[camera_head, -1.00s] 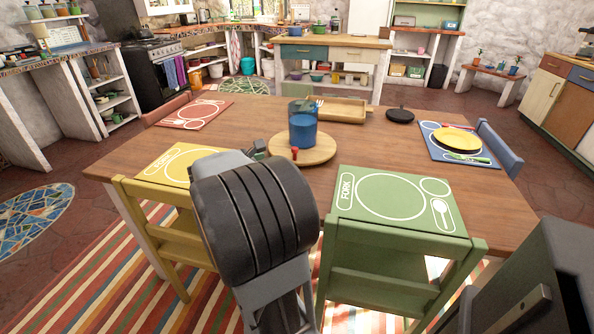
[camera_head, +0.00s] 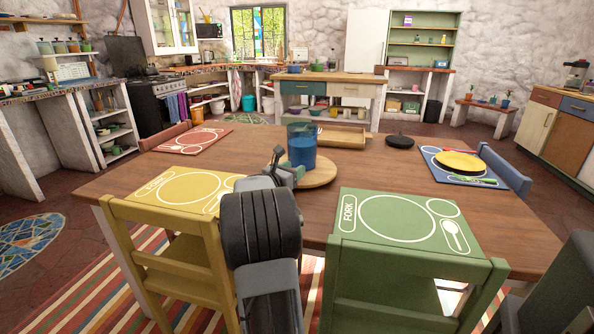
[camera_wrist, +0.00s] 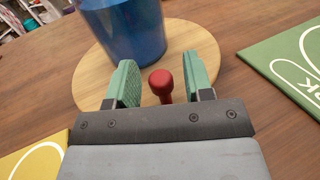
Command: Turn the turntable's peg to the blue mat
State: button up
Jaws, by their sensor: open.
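The turntable is a round wooden disc (camera_head: 322,176) on the table, also in the wrist view (camera_wrist: 200,48). Its red peg (camera_wrist: 161,84) has a round knob and stands at the near edge of the disc. My gripper (camera_wrist: 158,80) is open, with one green finger on each side of the peg; I cannot tell whether either touches it. In the head view my gripper (camera_head: 285,170) is at the disc's near left and hides the peg. The blue mat (camera_head: 438,174) lies at the table's right end, under a yellow plate (camera_head: 460,161).
A blue cup (camera_head: 302,148) stands on the turntable. A green mat (camera_head: 395,220) lies at the near right, a yellow mat (camera_head: 190,188) at the near left, a red mat (camera_head: 195,140) at the far left. A wooden tray (camera_head: 342,138) and black pan (camera_head: 400,141) are behind.

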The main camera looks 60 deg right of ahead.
jog(key=shift+d, duration=1.15)
grip_shut()
